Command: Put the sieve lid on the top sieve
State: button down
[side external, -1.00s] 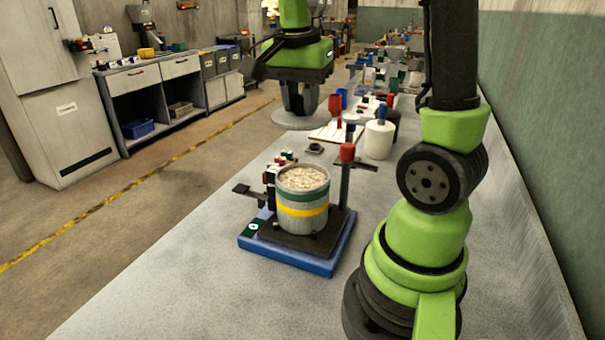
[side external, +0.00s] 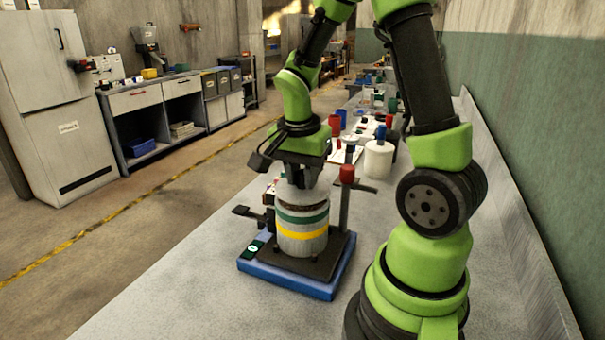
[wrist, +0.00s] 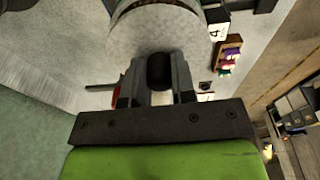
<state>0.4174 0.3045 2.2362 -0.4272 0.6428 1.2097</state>
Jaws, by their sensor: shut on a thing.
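The sieve lid (wrist: 165,32) is a pale grey disc with a dark knob (wrist: 160,70), seen in the wrist view. My gripper (wrist: 160,85) is shut on the knob, one finger on each side. In the side view my gripper (side external: 302,170) points down with the lid (side external: 303,191) beneath it. The sieve stack (side external: 302,240), grey with a green and a yellow band, stands upright directly below. A dark strip of grain (side external: 303,206) shows between lid and top rim, so the lid appears slightly above the top sieve. The exact gap is unclear.
The stack stands on a dark plate over a blue base (side external: 290,282). A post with a red top (side external: 347,173) stands close to its right, and a dark bracket (side external: 245,212) to its left. A white jar (side external: 378,160) stands behind. The bench in front is clear.

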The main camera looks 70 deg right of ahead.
aim_at(298, 192)
jog(key=shift+f, duration=0.25)
jog(key=shift+f, duration=0.35)
jog(key=c, duration=0.9)
grip_release()
jog(key=shift+c, duration=0.2)
jog(key=shift+r, duration=0.1)
notch_tip(298, 192, up, 13)
jog(key=a, duration=0.2)
jog(key=s+a+r+n+t+y, duration=0.2)
jog(key=s+a+n+t, duration=0.5)
jog(key=a+n, duration=0.5)
jog(key=shift+a+n+y, duration=0.4)
jog(key=shift+n+y, duration=0.5)
jog(key=shift+n, duration=0.1)
